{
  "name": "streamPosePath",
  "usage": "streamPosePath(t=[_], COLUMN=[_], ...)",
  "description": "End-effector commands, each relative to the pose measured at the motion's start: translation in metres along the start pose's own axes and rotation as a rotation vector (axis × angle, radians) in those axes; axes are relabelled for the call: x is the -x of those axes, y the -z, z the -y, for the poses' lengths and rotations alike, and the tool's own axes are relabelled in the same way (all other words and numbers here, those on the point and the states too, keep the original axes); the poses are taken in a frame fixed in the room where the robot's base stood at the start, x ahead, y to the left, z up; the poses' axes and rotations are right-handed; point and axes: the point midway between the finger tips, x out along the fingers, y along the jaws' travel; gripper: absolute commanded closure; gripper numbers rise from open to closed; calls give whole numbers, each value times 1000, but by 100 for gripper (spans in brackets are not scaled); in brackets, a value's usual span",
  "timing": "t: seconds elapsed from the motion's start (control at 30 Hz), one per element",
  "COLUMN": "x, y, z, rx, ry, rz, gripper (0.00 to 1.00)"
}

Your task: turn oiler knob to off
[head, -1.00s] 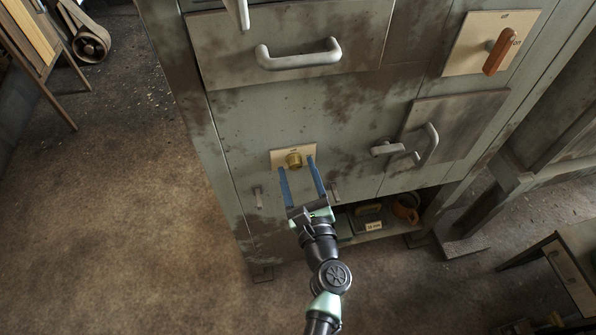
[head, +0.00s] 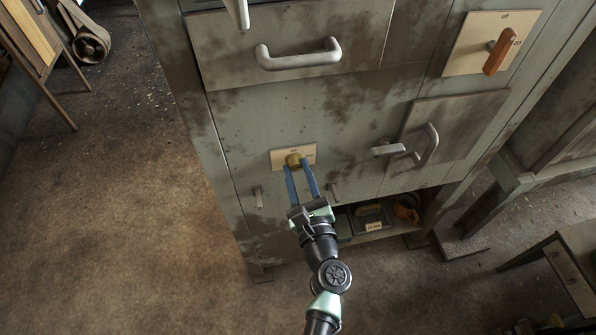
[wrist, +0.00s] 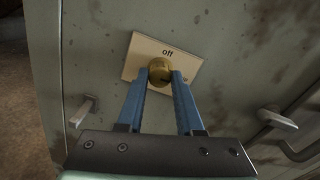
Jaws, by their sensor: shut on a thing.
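The oiler knob (head: 293,160) is a small brass knob on a cream plate (head: 308,152) low on the green-grey cabinet front. In the wrist view the knob (wrist: 159,70) sits between my fingertips, and the plate (wrist: 140,55) carries the word "off" above it. My gripper (head: 298,168) reaches up to the knob with its two blue fingers. In the wrist view my gripper (wrist: 160,78) is shut on the knob, one finger on each side. The knob's lower part is partly hidden by the fingers, and I cannot make out a pointer mark.
A drawer handle (head: 298,56) juts out above the knob. A lever handle (head: 388,149) and a door handle (head: 428,145) stick out to the right. An orange switch handle (head: 499,51) is at upper right. An open shelf (head: 375,235) is below right. The floor at left is clear.

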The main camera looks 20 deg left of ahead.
Motion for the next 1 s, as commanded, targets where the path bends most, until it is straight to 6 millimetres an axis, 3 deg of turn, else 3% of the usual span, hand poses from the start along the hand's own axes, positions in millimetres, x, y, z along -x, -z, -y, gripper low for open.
streamPosePath(t=[0.27, 1.0], x=[0, 0], y=[2, 3], z=[0, -2], rx=[135, 823], ry=[0, -6], rz=[-3, -24], gripper=[100, 100])
